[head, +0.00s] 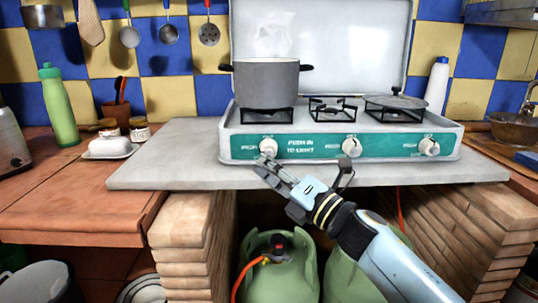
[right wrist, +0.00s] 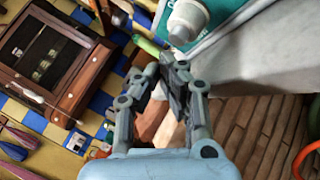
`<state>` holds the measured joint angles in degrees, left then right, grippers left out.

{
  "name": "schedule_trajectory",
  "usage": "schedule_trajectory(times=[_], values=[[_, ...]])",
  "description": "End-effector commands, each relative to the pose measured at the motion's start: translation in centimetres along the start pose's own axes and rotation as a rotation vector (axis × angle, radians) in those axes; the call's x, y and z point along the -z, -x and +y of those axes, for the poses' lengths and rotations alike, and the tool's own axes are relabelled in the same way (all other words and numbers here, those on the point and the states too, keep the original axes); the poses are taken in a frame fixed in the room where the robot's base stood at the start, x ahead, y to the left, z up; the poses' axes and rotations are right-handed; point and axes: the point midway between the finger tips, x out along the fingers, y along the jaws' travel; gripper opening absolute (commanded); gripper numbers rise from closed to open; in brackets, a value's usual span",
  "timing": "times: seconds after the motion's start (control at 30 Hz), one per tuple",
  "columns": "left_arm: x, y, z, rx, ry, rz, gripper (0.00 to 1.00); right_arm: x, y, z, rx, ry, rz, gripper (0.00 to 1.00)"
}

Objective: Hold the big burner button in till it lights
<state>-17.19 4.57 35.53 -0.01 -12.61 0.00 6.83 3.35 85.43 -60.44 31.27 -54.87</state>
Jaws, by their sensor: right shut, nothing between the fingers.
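The camping stove (head: 240,148) has a teal front panel with three white knobs and the words "PUSH IN TO LIGHT". The left knob (head: 268,147) is below a grey pot (head: 266,84) on the left burner. The middle knob (head: 351,147) and right knob (head: 429,147) are clear. My right gripper (head: 264,165) is shut and empty, its tips just below the left knob; I cannot tell if they touch. The right wrist view shows a white knob (right wrist: 187,22) just beyond the fingertips (right wrist: 176,66). No flame shows under the pot. My left gripper is out of view.
A lid-like pan (head: 395,101) sits on the right burner. A raised stove cover stands behind. The stove rests on a grey slab (head: 180,155) over brick piers. Green gas cylinders (head: 280,275) stand below. A green bottle (head: 58,105) and butter dish (head: 110,147) are at left.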

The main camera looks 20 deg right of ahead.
Motion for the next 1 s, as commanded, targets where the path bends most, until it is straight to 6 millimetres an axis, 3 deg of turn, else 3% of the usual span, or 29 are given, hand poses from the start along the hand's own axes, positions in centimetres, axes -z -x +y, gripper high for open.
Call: schedule_trajectory(times=[1.0], values=[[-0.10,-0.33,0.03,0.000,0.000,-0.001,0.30,-0.55,-0.73,-0.51,0.000,0.000,0.000,0.00]])
